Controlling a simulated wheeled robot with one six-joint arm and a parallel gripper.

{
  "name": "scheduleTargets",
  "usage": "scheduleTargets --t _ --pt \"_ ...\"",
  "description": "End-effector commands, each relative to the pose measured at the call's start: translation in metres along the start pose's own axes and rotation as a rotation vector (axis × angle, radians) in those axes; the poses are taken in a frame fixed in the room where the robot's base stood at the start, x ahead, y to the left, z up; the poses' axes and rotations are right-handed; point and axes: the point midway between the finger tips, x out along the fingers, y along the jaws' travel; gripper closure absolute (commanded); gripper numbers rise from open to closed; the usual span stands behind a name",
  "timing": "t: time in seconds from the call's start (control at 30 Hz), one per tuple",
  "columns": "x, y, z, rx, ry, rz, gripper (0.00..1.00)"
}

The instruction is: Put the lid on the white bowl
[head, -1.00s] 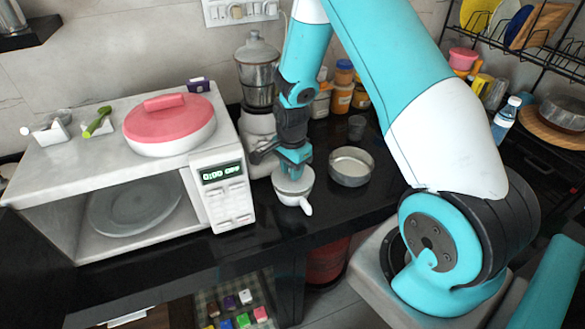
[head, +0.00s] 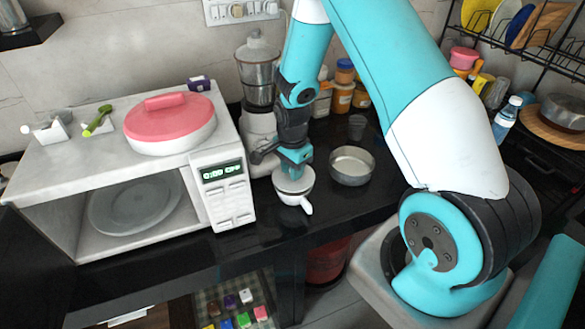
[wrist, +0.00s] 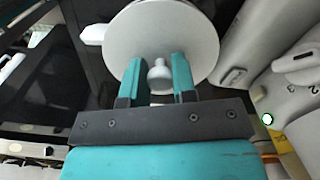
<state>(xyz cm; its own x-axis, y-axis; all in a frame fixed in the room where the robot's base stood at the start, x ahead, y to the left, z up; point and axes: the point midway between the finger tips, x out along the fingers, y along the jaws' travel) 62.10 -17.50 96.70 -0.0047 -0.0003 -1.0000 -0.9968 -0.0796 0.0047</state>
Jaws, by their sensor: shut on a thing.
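The white bowl (head: 297,197) with its short white handle stands on the black counter, right of the microwave. The round white lid (head: 287,186) lies over the bowl's top and looks about level. My gripper (head: 293,170) points down from above, shut on the lid's knob. In the wrist view the lid (wrist: 160,28) fills the upper middle, with its knob between the two teal fingertips of my gripper (wrist: 160,72). The bowl's handle (wrist: 91,34) sticks out at the left there. The lid hides most of the bowl, and I cannot tell whether its rim is fully seated.
A metal pan (head: 352,167) stands close to the right of the bowl. The microwave (head: 222,190), door open, is at the left with a pink-lidded casserole (head: 170,122) on top. A blender (head: 258,90) and jars (head: 342,98) stand behind. The counter's front edge is near.

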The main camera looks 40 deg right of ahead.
Motion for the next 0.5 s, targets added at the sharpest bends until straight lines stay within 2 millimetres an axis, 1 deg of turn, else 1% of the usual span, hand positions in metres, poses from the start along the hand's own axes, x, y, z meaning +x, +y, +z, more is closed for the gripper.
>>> scheduleTargets --t 0.5 --pt "0.0116 -0.0001 0.0 0.0 0.0 0.0 0.96"
